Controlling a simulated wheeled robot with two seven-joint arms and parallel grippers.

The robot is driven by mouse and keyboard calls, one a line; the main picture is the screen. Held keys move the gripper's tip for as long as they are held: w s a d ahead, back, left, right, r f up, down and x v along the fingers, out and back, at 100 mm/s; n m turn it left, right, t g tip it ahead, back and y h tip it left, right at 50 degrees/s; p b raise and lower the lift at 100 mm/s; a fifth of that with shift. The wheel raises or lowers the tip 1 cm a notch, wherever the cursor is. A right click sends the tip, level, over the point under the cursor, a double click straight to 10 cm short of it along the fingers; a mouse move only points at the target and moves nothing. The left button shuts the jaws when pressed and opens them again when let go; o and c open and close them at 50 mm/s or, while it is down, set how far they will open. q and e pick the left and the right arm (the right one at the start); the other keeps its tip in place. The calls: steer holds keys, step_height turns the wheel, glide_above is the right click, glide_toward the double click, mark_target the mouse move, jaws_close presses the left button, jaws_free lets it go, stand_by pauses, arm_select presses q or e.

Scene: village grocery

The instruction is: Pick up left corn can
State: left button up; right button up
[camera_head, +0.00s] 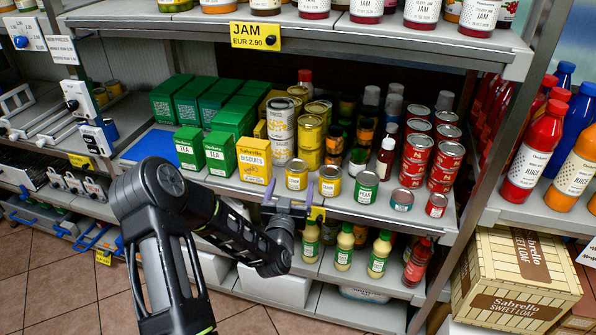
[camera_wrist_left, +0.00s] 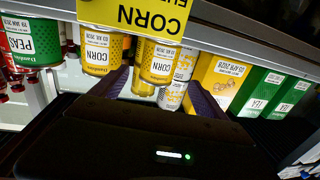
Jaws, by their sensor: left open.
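The left corn can (camera_head: 297,175), yellow with a white label, stands at the front of the middle shelf. A second corn can (camera_head: 330,180) stands just right of it. My left gripper (camera_head: 289,192) is open and empty, in front of the left can at the shelf edge, its two purple fingers pointing at the shelf. In the left wrist view, which is upside down, the left corn can (camera_wrist_left: 158,62) shows between the fingers, still beyond them, and the other corn can (camera_wrist_left: 102,50) is outside the left-hand finger. My right gripper is not in view.
A yellow biscuits box (camera_head: 254,160) and green tea boxes (camera_head: 220,153) stand left of the corn. A green peas can (camera_head: 366,187) and red cans (camera_head: 417,153) stand to the right. A yellow corn price tag (camera_wrist_left: 135,16) hangs on the shelf edge near my gripper.

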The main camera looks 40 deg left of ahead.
mark_target(294, 178)
arm_select(q)
steer(key=shift+s+d, duration=0.1)
steer(key=shift+x, duration=1.35)
steer(key=shift+w+p, duration=0.35)
steer(key=p+x, duration=0.1)
steer(key=x, duration=0.3)
steer(key=shift+w, duration=0.25)
steer(key=shift+c, duration=0.4)
steer(key=shift+r, duration=0.1)
steer(key=c, duration=1.6)
